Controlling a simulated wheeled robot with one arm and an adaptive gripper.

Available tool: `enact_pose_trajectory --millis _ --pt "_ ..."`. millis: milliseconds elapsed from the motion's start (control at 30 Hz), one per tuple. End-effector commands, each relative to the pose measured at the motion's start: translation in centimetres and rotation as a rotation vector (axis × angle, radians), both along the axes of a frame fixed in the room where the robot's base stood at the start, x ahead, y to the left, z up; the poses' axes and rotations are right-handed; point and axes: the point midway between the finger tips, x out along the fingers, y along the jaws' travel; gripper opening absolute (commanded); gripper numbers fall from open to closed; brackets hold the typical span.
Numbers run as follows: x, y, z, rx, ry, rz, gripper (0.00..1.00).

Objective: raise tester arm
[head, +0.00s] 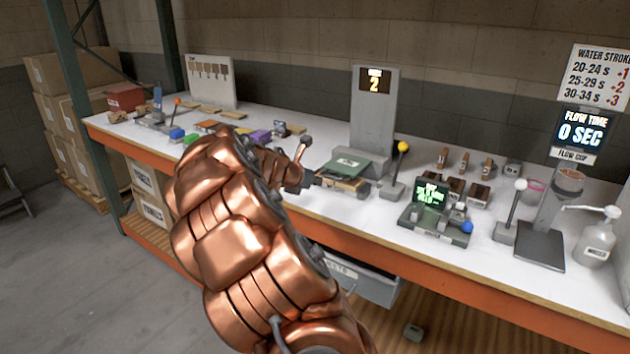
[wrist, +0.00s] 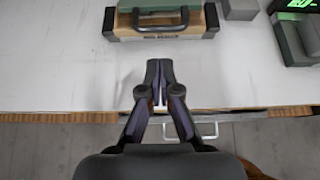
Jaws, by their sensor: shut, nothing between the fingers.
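My gripper (wrist: 159,75) is shut and empty in the wrist view, over the bench's front edge. In the head view my copper arm hides much of the bench's middle and most of the gripper. A green-grey tester-like device (head: 437,226) with a lit green screen (head: 430,194) and a blue ball (head: 467,227) sits on the bench at right of centre. Its corner also shows at the top right of the wrist view (wrist: 296,38). I cannot tell which of its parts is the tester arm.
A box with a dark handle (wrist: 160,32) lies ahead of the fingers. A yellow-knobbed lever (head: 402,147) and a white-knobbed lever (head: 520,185) stand either side of the device. A drawer (head: 365,276) is below the bench edge. Bare white bench (head: 345,208) lies in front.

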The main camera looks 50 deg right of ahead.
Motion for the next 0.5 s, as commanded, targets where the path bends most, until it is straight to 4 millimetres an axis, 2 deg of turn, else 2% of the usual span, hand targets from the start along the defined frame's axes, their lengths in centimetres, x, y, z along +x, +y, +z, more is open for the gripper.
enact_pose_trajectory --millis 300,500 --pt "0.0 -4.0 -2.5 0.002 0.001 -0.003 0.0" --pt "0.2 -5.7 -3.3 -0.002 -0.001 0.0 0.0"
